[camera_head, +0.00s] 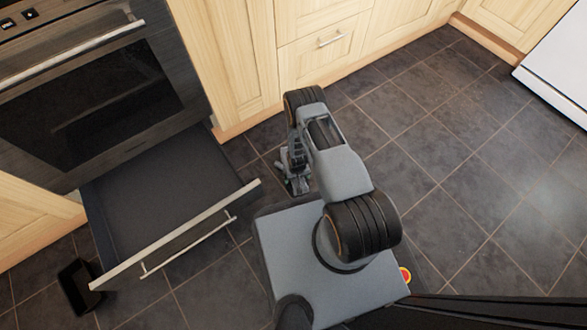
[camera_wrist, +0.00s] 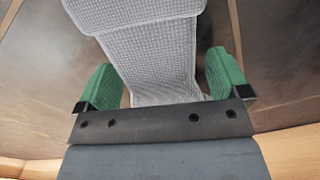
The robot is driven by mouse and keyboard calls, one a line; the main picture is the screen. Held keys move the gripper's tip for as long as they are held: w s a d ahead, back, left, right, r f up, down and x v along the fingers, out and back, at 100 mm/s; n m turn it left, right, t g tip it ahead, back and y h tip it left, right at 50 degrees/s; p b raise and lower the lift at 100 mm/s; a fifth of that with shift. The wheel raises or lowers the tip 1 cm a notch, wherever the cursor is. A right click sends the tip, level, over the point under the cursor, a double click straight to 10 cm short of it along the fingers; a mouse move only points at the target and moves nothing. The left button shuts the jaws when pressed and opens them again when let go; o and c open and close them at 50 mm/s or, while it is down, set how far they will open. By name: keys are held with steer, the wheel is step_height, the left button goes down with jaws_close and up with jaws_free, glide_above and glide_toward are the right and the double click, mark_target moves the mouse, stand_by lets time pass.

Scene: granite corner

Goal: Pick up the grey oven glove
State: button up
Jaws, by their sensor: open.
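The grey oven glove (camera_wrist: 155,62) has a quilted surface and fills the upper middle of the wrist view, wider at the top and narrower lower down. My gripper (camera_wrist: 163,82) is open, with one green fingertip on each side of the glove's narrower part. A gap shows between the right fingertip and the glove; I cannot tell whether the left one touches. The glove's lower end is hidden behind the gripper body. In the head view my gripper (camera_head: 293,182) is low over the floor beside the cabinets, mostly covered by my arm; I cannot make out the glove there.
The oven (camera_head: 85,110) stands at left, with an open, empty-looking drawer (camera_head: 150,195) below it. A black object (camera_head: 78,285) lies by the drawer's front corner. Wooden cabinets (camera_head: 240,60) line the back. A white appliance (camera_head: 560,65) is at right. The tiled floor (camera_head: 480,170) at right is clear.

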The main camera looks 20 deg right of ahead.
steer(key=shift+c, duration=0.2)
steer(key=shift+r, duration=0.1)
steer(key=c, duration=1)
